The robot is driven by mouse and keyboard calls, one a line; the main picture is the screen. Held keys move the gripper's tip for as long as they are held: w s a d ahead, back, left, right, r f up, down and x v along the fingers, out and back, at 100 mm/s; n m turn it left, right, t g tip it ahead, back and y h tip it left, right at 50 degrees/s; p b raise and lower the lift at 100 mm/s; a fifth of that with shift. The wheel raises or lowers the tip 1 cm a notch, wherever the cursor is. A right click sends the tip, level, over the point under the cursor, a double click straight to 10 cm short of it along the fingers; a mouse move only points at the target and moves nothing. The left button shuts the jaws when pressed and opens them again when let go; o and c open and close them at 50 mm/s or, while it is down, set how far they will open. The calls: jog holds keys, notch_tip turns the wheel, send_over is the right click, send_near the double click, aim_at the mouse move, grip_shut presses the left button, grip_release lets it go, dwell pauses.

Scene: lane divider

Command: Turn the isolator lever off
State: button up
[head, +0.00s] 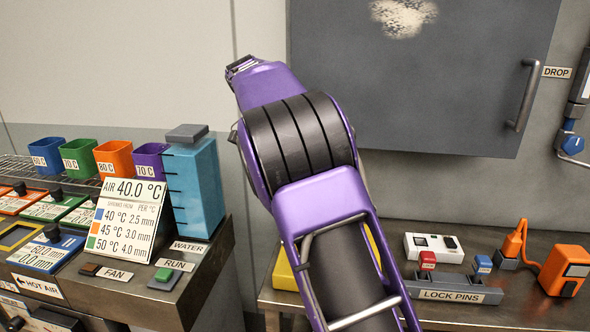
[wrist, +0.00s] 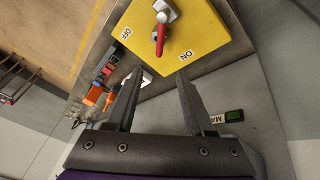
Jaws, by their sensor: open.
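The isolator is a yellow box (wrist: 200,30) at the top of the wrist view, labelled OFF on its left and ON at its lower right. Its red lever (wrist: 160,42) sits on a grey metal pivot, with the handle pointing down in the picture toward my gripper. My gripper (wrist: 160,77) is open and empty, its fingers just short of the box's near edge, apart from the lever. In the head view my arm hides the gripper and most of the yellow box (head: 284,272); only its edges show, and the lever is hidden.
A lock pins rack (head: 450,291), a white block (head: 434,247) and an orange device (head: 565,271) with a cable stand to the right on the bench. A grey cabinet (head: 440,85) hangs above. A console (head: 150,285) with coloured bins stands at left.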

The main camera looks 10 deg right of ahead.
jog(key=shift+f, duration=0.1)
jog(key=shift+c, duration=1.4)
jog(key=shift+d+f+n, duration=0.2)
jog(key=shift+d+n, duration=0.1)
jog(key=shift+n, duration=0.1)
jog(key=shift+c, duration=1.1)
jog(key=d+f+n+b, duration=0.1)
jog(key=d+f+n+y+b, duration=0.1)
jog(key=n, duration=0.1)
jog(key=d+n+t+y+b, duration=0.1)
jog(key=shift+w+f+n, duration=0.25)
jog(key=shift+f+n, duration=0.15)
grip_shut()
jog(key=d+f+n+t+y+b, duration=0.25)
jog(key=d+n+y+b, duration=0.2)
jog(key=n, duration=0.75)
jog(key=shift+t, duration=0.45)
jog(key=x, duration=0.3)
jog(key=b+x, duration=0.1)
jog(key=x, duration=0.5)
jog(key=shift+w+d+f+b, duration=0.25)
jog(key=shift+w+f+b, duration=0.05)
jog(key=shift+w+b, duration=0.1)
jog(key=shift+s+d, duration=0.2)
jog(key=shift+s, duration=0.4)
jog(key=shift+s+d, duration=0.2)
jog(key=shift+s, duration=0.4)
jog(key=shift+s+d+f+b, duration=0.2)
jog(key=shift+s+b, duration=0.1)
jog(key=shift+s, duration=0.25)
